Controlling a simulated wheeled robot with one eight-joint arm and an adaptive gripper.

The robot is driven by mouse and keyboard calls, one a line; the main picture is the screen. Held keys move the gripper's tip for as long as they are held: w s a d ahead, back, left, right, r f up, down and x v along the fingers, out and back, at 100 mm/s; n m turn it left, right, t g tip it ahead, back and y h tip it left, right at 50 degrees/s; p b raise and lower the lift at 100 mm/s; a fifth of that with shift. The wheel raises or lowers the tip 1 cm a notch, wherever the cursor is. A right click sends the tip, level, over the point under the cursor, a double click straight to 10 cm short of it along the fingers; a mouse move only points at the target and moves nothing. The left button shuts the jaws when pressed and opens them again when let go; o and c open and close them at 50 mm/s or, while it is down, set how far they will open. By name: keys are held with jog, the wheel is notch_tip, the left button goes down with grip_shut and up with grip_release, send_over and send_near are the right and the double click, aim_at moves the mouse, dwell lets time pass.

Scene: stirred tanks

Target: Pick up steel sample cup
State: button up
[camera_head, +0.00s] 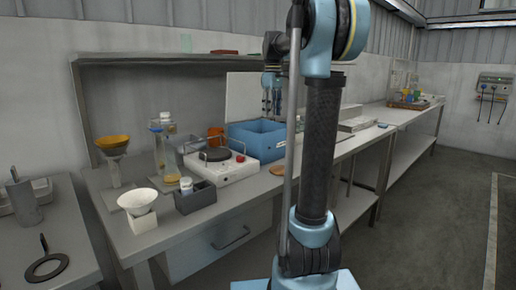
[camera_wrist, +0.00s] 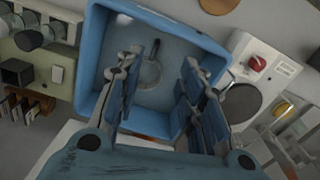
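A blue bin (camera_head: 243,132) stands on the bench in the head view, and it fills the middle of the wrist view (camera_wrist: 92,62). A small round grey metal thing, which looks like the steel sample cup (camera_wrist: 151,76), is on the bin floor in the wrist view. A short dark bar shows beside its upper edge. The cup is not visible in the head view. My gripper (camera_wrist: 160,72) is open and points down over the bin, its fingers spread on either side of the cup with nothing between them. In the head view my gripper (camera_head: 271,104) hangs above the bin.
A white hotplate (camera_head: 222,168) stands left of the bin, with a glass vessel (camera_head: 166,155), funnels on stands (camera_head: 138,201) and a small dark box (camera_head: 196,198) further left. A shelf (camera_head: 170,59) runs above the bench behind. My arm hides part of the bench right of the bin.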

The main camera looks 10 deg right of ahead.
jog(key=f, duration=0.3)
jog(key=w+f, duration=0.1)
jog(key=f, duration=0.7)
jog(key=shift+w+a+f, duration=0.1)
jog(key=shift+w+a, duration=0.05)
jog(key=shift+a, duration=0.15)
jog(key=shift+s+d+f, duration=0.1)
jog(key=shift+d+f, duration=0.05)
jog(key=shift+f, duration=0.85)
jog(key=shift+s+d+f, duration=0.1)
jog(key=shift+f, duration=0.85)
jog(key=shift+s+d+f, duration=0.1)
jog(key=shift+d+f, duration=0.05)
jog(key=shift+f, duration=0.85)
grip_shut()
